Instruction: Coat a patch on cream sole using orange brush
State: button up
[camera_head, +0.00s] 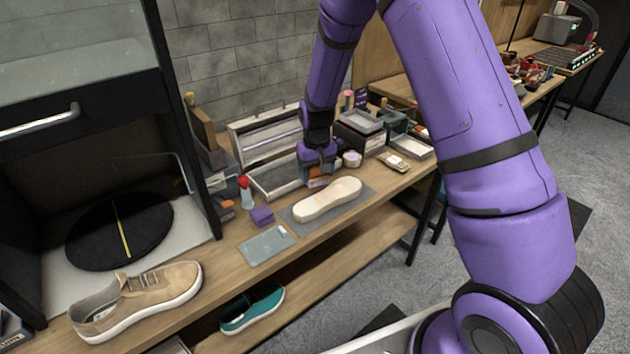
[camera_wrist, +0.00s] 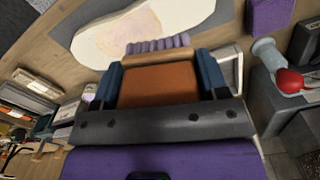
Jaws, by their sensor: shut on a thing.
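The cream sole (camera_head: 328,198) lies on a dark grey mat (camera_head: 360,207) on the workbench. It also shows at the top of the wrist view (camera_wrist: 135,30), where a pinkish patch (camera_wrist: 141,27) marks its surface. My gripper (camera_head: 322,168) is just behind the sole. In the wrist view my gripper (camera_wrist: 160,86) is shut on the orange brush (camera_wrist: 158,87), its blue-grey fingers on either side. The brush's pale purple bristles (camera_wrist: 158,44) point toward the sole and appear close to its edge. I cannot tell whether they touch it.
A purple block (camera_head: 262,216), a bottle with a red top (camera_head: 246,192) and a grey-green plate (camera_head: 266,245) lie left of the mat. A tan sneaker (camera_head: 137,298) stands at the front left. Trays and a round jar (camera_head: 352,159) crowd the back.

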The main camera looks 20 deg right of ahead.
jog(key=shift+r, duration=0.9)
